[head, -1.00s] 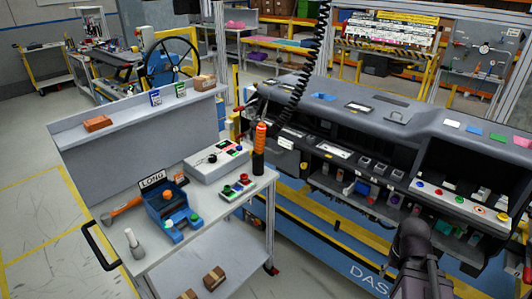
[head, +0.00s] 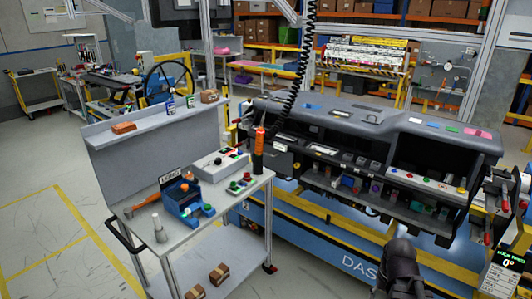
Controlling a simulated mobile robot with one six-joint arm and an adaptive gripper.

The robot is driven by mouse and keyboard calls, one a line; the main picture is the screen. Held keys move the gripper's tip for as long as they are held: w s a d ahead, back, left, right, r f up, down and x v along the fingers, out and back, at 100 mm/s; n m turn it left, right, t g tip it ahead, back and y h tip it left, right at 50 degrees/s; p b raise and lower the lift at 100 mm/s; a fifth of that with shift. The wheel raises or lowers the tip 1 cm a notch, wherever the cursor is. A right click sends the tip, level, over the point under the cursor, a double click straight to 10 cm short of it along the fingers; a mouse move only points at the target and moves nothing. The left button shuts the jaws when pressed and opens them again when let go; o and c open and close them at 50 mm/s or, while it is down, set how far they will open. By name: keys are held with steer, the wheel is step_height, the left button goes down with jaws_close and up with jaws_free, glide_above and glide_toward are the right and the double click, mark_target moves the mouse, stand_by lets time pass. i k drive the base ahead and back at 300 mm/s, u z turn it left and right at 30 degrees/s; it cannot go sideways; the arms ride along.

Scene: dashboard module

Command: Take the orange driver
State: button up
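An upright tool with an orange top and black lower part (head: 259,150) stands at the right back corner of the grey cart (head: 150,240), below the black coiled cable (head: 300,75). A second orange tool (head: 147,196) lies on the cart's left side, next to a blue holder (head: 178,198) with a sign reading "LONG". My gripper (head: 400,262) is a dark shape at the bottom right, in front of the dashboard's lower frame and well apart from both orange tools. Its fingers cannot be made out.
The cart also holds a grey control box (head: 218,165), a small button box (head: 240,184) and a grey-white upright piece (head: 158,228). The dashboard module (head: 370,125) stands right of the cart. Floor left of the cart is open.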

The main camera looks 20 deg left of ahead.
mark_target(259, 138)
steer(key=z, duration=0.4)
steer(key=k, duration=0.3)
steer(key=u, duration=1.8)
steer(key=i, duration=1.45)
steer(key=u, duration=0.05)
